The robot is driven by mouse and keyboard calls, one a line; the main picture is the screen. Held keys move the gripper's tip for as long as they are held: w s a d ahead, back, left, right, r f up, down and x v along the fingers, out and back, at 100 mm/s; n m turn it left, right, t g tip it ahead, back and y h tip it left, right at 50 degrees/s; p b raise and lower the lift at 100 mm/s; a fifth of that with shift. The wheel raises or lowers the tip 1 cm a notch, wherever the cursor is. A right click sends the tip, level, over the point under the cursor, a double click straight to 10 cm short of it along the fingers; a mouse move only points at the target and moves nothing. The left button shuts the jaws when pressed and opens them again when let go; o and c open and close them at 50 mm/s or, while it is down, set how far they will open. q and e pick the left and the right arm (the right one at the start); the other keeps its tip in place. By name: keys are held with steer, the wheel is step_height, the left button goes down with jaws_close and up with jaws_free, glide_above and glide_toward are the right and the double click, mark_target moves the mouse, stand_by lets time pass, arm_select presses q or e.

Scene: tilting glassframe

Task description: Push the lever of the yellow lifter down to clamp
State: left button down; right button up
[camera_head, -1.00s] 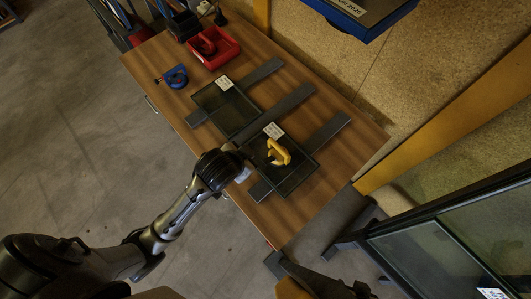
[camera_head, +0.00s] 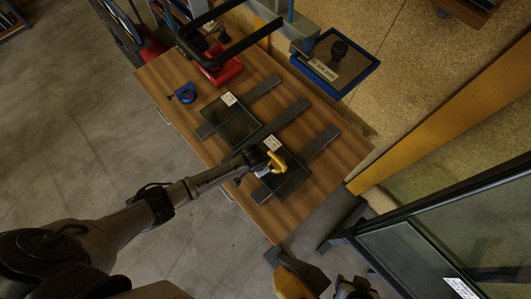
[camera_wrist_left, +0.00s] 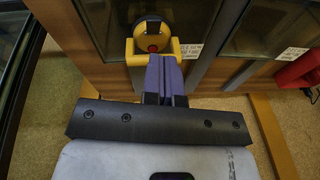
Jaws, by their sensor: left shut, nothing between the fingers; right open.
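The yellow lifter (camera_head: 277,162) sits on the nearer dark glass pane (camera_head: 290,183) on the wooden table. In the left wrist view the lifter (camera_wrist_left: 134,52) shows a yellow frame, a round black part and a red spot. My left gripper (camera_wrist_left: 165,62) is shut and empty, its bluish fingertips close against the lifter's yellow frame. I cannot tell whether they touch. In the head view my left wrist covers part of the lifter and hides the fingertips. The lever does not show clearly. My right gripper (camera_head: 352,289) is partly in view at the bottom edge, away from the lifter.
A second glass pane (camera_head: 226,123) lies farther back on grey strips (camera_head: 320,142). A blue clamp-like tool (camera_head: 185,93) and a red bin (camera_head: 222,72) stand at the table's far end. A framed glass panel (camera_head: 410,262) stands at the right.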

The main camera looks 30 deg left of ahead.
mark_target(278, 162)
arm_select(q)
steer(key=f, duration=0.1)
steer(key=f+n, duration=0.1)
steer(key=f+h, duration=0.1)
steer(key=shift+w+n, duration=0.25)
steer(key=shift+n, duration=0.05)
steer(key=shift+d, duration=0.1)
steer(key=b+x, duration=0.7)
steer(key=b, duration=0.1)
steer(key=shift+w+r, duration=0.1)
steer(key=shift+w, duration=0.05)
stand_by(0.3)
